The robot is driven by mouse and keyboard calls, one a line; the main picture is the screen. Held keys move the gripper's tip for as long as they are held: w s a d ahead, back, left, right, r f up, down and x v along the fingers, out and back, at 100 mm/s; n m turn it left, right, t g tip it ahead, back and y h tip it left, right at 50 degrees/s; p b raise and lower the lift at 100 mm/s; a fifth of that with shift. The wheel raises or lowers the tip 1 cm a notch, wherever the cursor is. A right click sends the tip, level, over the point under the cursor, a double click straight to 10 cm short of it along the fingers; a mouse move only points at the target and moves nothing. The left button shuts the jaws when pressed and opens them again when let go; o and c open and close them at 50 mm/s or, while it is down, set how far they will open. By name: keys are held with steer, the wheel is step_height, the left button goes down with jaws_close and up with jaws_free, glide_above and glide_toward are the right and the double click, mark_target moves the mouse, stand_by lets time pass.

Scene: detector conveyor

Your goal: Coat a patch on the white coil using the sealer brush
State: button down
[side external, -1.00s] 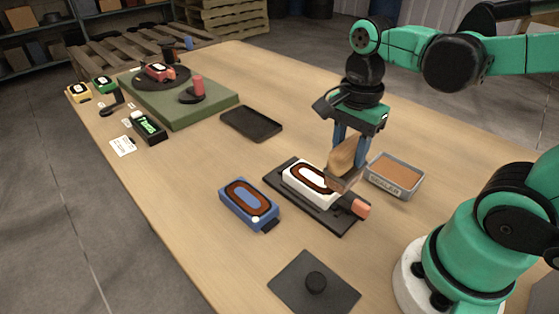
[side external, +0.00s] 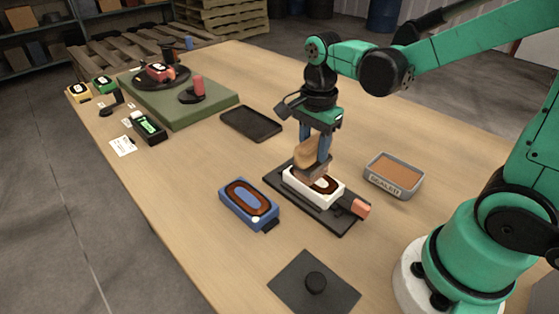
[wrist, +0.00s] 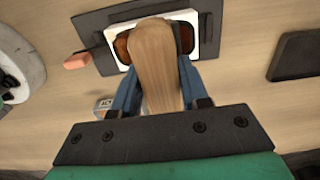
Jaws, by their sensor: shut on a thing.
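The white coil (side external: 328,195) lies on a black fixture plate (side external: 342,217) with a pink-orange handle. It has a brown oval winding on top. My gripper (side external: 314,150) is shut on the sealer brush (side external: 309,152), which has a wooden handle, and holds it over the coil's far-left part. The brush head covers that part of the coil; whether the bristles touch the surface I cannot tell. In the wrist view the brush handle (wrist: 156,60) lies between my fingers and hides the middle of the white coil (wrist: 200,22). The grey sealer tray (side external: 372,179) stands to the right of the coil, with brown contents.
A blue coil (side external: 233,206) lies left of the fixture. A black tray (side external: 252,122) is behind it. A green platform (side external: 190,110) with a turntable stands at the far left.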

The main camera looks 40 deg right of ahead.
steer(key=shift+w, duration=2.5)
steer(key=shift+s+f, duration=0.15)
steer(key=shift+s, duration=5.6)
steer(key=shift+a, duration=0.15)
steer(key=shift+w, duration=5.65)
steer(key=shift+s, duration=5.75)
step_height(320, 180, up, 9)
steer(key=shift+f, duration=0.2)
steer(key=shift+f, duration=0.45)
